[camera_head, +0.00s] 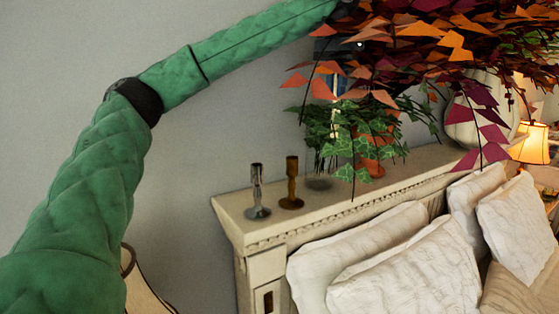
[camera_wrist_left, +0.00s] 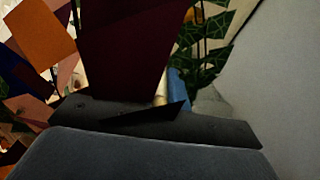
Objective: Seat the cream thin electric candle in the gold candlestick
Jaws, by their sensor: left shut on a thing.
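The gold candlestick (camera_head: 291,184) stands upright and empty on the cream ledge, just right of a silver candlestick (camera_head: 257,192). My left gripper (camera_head: 329,82) is high above the ledge, up and to the right of the gold candlestick and apart from it. It is partly hidden by orange and dark red leaves. It is shut on a pale, narrow thing that looks like the cream candle (camera_head: 322,89), mostly hidden by leaves. In the left wrist view a cream sliver of the candle (camera_wrist_left: 160,88) shows beside a blue part. My right gripper is not in view.
Autumn foliage (camera_head: 440,45) hangs around my left gripper, and leaves crowd the wrist view. A green ivy plant (camera_head: 345,135) stands right of the candlesticks. White pillows (camera_head: 400,260) lie below the ledge (camera_head: 232,212). The wall left of the candlesticks is clear.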

